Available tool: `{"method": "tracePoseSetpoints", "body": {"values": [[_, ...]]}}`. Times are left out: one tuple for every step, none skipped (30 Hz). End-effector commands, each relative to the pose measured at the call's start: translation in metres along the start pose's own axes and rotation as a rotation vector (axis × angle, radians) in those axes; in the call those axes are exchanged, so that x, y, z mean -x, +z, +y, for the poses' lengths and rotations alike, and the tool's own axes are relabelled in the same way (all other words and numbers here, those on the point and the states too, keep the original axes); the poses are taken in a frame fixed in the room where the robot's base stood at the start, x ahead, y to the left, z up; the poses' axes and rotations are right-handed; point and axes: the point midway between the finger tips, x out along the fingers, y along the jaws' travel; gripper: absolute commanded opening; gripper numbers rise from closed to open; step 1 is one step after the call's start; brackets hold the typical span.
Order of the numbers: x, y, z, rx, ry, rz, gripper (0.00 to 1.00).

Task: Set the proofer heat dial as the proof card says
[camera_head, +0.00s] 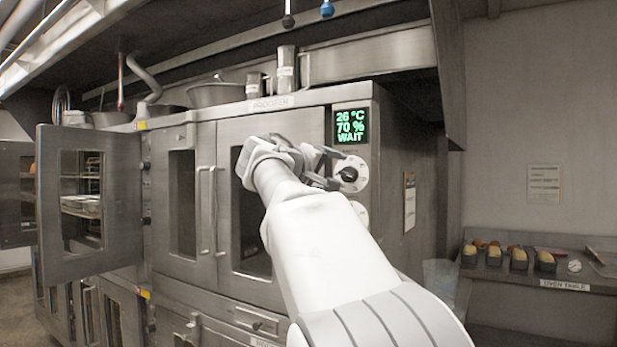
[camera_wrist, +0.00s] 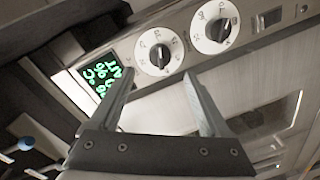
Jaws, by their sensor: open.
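The proofer (camera_head: 299,207) is a steel cabinet with glazed doors. Its green display (camera_head: 351,126) reads 26 °C, 70 %, WAIT, and it also shows in the wrist view (camera_wrist: 104,76). Below it is a white dial with a black knob (camera_head: 349,174), nearest the display in the wrist view (camera_wrist: 159,55). A second dial (camera_head: 361,212) is partly hidden by my arm but clear in the wrist view (camera_wrist: 216,28). My gripper (camera_head: 329,166) is open and empty, its fingertips (camera_wrist: 157,74) in front of the dial nearest the display. A card (camera_head: 409,201) hangs on the side; its text is unreadable.
An open oven door (camera_head: 90,190) stands out at the left. Bowls and canisters (camera_head: 285,70) stand on top of the cabinets. At the right, an oven table (camera_head: 565,284) holds several loaf tins. A notice (camera_head: 544,184) is on the wall above it.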

Motion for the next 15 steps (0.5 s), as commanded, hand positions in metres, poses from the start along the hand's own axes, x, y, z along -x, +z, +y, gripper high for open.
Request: {"method": "tracePoseSetpoints", "body": {"values": [[0.013,0.001,-0.003,-0.001,-0.004,0.004,0.8],[0.019,0.001,-0.002,-0.001,-0.003,0.004,0.8],[0.029,0.0,-0.002,-0.001,-0.004,0.004,0.8],[0.035,0.0,-0.002,-0.001,-0.004,0.004,0.8],[0.042,0.001,-0.002,-0.001,-0.003,0.003,0.8],[0.05,0.0,-0.002,-0.002,-0.004,0.005,0.8],[0.056,0.0,-0.002,-0.001,-0.003,0.003,0.8],[0.062,0.0,-0.002,-0.001,-0.004,0.004,0.8],[0.069,0.0,-0.002,0.0,-0.003,0.002,0.8],[0.074,0.0,-0.001,0.0,-0.002,0.003,0.8],[0.078,0.0,-0.001,0.0,-0.003,0.003,0.8],[0.083,0.0,-0.001,0.0,-0.002,0.001,0.8],[0.086,0.0,-0.001,0.001,-0.002,0.001,0.8],[0.089,0.0,-0.001,0.001,-0.002,0.001,0.8],[0.092,0.0,-0.001,0.0,-0.001,0.0,0.8]]}}
